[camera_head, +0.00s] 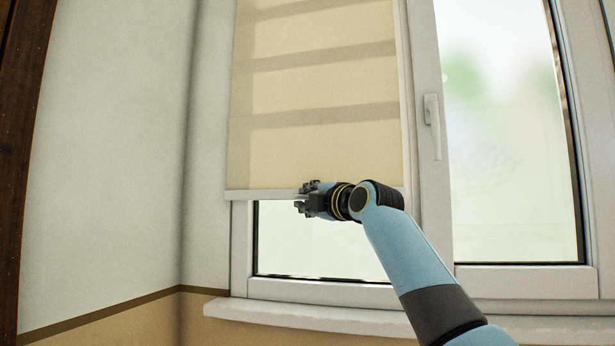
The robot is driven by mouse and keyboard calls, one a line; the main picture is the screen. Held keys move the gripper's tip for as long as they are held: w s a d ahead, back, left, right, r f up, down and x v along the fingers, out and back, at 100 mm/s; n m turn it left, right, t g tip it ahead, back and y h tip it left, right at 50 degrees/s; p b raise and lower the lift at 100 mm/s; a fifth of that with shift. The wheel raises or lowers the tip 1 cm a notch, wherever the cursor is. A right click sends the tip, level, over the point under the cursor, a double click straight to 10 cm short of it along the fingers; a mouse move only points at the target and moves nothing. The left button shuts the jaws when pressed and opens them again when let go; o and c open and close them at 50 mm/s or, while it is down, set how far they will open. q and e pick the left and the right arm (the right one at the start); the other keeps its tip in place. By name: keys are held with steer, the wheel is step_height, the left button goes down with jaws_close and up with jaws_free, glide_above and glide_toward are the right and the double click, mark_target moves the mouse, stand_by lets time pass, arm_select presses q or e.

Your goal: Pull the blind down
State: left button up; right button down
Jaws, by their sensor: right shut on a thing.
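The beige blind (320,95) hangs over the left window pane and covers most of it. Its white bottom bar (262,195) runs level across the pane, with a strip of bare glass below it. My right gripper (303,197) is at the bottom bar, near its middle, and is shut on it. The fingers and wrist hide part of the bar. My right arm comes in from the lower right. My left gripper is not in view.
The white window sill (290,314) runs below the window. A window handle (432,125) sits on the frame to the right of the blind. The right pane (510,140) is uncovered. A wall (110,140) stands at the left, with a dark wooden edge (24,130) beyond it.

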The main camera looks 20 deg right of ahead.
arm_select(q)
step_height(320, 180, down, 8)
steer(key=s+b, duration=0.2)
steer(key=b, duration=0.4)
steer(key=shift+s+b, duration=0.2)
steer(key=shift+b, duration=0.1)
arm_select(e)
step_height(320, 180, down, 13)
steer(key=c, duration=1.5)
jaws_free()
steer(key=shift+o, duration=0.2)
steer(key=v, duration=1.2)
